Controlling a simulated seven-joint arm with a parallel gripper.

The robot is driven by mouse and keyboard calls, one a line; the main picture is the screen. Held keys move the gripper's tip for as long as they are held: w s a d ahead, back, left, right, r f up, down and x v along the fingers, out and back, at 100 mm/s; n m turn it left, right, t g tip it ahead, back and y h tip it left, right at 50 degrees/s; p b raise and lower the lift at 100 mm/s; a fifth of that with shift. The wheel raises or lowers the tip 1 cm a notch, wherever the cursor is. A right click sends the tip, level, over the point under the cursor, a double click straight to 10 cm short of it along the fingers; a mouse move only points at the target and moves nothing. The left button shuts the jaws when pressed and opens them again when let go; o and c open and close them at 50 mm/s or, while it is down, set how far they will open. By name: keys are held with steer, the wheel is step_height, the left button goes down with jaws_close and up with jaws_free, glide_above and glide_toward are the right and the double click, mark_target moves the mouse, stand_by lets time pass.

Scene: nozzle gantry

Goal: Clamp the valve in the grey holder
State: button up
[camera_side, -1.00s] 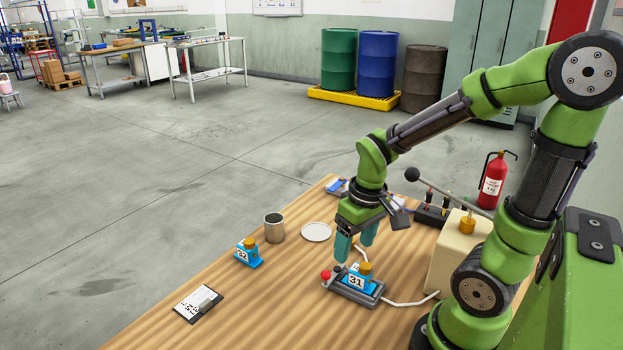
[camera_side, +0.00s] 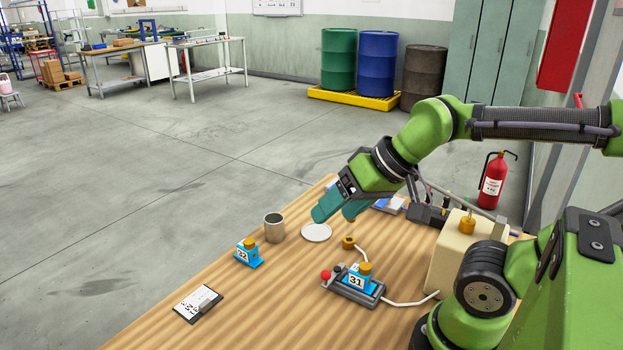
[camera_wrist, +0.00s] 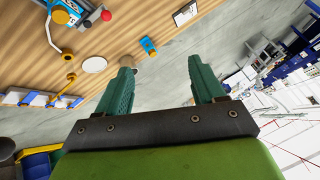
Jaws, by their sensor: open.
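A blue valve marked 31 with a brass cap (camera_side: 356,278) sits upright in the grey holder (camera_side: 345,292) on the wooden table. The holder has a red ball knob (camera_side: 326,275) at its left end, and the valve looks seated between its sides. A second blue valve, marked 32 (camera_side: 247,254), stands on the table to the left. My gripper (camera_side: 334,217) is open and empty, tilted, in the air behind the holder and near the white disc. In the wrist view, the holder (camera_wrist: 69,16) and its red knob (camera_wrist: 106,16) show at the top left, partly cut off.
A metal cup (camera_side: 274,228), a white disc (camera_side: 316,232) and a clipboard (camera_side: 198,304) lie left of the holder. A brass fitting (camera_side: 349,242) stands behind it near a white hose. A beige block (camera_side: 455,258) stands to the right. The front table is clear.

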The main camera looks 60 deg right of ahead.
steer(key=shift+f, duration=0.15)
steer(key=shift+c, duration=1.1)
steer(key=d+f+m+g, duration=0.1)
steer(key=w+d+f+m, duration=0.1)
steer(key=d+f+m, duration=0.1)
steer(key=shift+w+f+g, duration=0.1)
steer(key=shift+w+g, duration=0.1)
steer(key=shift+g, duration=0.2)
steer(key=c, duration=0.7)
steer(key=d+f+m, duration=0.1)
steer(key=m, duration=0.1)
steer(key=d+f+m+g, duration=0.1)
steer(key=m, duration=0.1)
steer(key=d+f+m+y, duration=0.1)
steer(key=m, duration=0.1)
steer(key=shift+w+m+g, duration=0.15)
steer(key=shift+m+g, duration=0.15)
steer(key=shift+m, duration=0.1)
jaws_close()
steer(key=d+f+m+g+y, duration=0.1)
steer(key=d+f+m, duration=0.1)
steer(key=m, duration=1.5)
steer(key=d+f+m+y, duration=0.2)
steer(key=d+m, duration=0.2)
steer(key=m, duration=1.3)
steer(key=shift+s+f+m+g+y, duration=0.15)
steer(key=shift+s+m+g+y, duration=0.15)
steer(key=shift+s+g, duration=0.1)
steer(key=shift+d, duration=0.1)
